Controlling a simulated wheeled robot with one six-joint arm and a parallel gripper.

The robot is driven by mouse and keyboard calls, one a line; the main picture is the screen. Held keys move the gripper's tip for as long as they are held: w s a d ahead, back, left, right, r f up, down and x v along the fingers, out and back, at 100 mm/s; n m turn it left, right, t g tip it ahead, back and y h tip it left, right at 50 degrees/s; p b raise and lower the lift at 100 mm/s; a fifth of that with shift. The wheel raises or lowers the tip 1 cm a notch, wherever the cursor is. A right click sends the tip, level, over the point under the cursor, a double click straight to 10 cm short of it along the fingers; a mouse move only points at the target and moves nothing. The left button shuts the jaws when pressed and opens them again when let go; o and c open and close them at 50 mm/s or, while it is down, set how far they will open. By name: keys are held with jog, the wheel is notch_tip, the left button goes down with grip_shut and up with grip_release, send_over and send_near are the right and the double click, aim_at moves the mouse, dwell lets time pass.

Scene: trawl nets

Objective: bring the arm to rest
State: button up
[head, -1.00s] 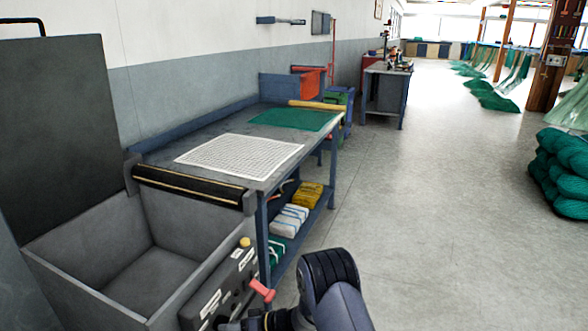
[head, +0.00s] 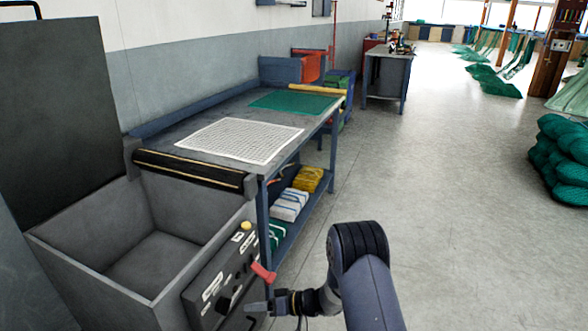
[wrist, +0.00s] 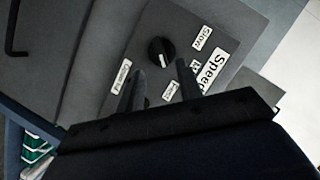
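My arm (head: 362,262) reaches in from the bottom of the head view and bends down at its wrist. My gripper (head: 249,309) is low in front of the control panel (head: 228,268) on the grey bin. In the wrist view my gripper (wrist: 159,68) has its two dark fingers apart with nothing held between them. A black knob with a white mark (wrist: 162,51) shows just beyond the fingertips, among white labels, one reading "Speed" (wrist: 213,73). I cannot tell whether a finger touches the panel.
The open grey bin (head: 85,220) stands at left, beside a workbench (head: 215,118) with a white mesh sheet (head: 240,140) and green netting (head: 295,102). A red lever (head: 263,272) and yellow button (head: 247,226) are near my gripper.

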jog(key=a+f+n+t+h+b, duration=0.2)
jog(key=a+n+b, duration=0.1)
jog(key=a+n, duration=0.2)
jog(key=shift+w+a+t, duration=0.25)
jog(key=shift+a+t, duration=0.15)
jog(key=shift+a, duration=0.7)
jog(key=shift+r, duration=0.1)
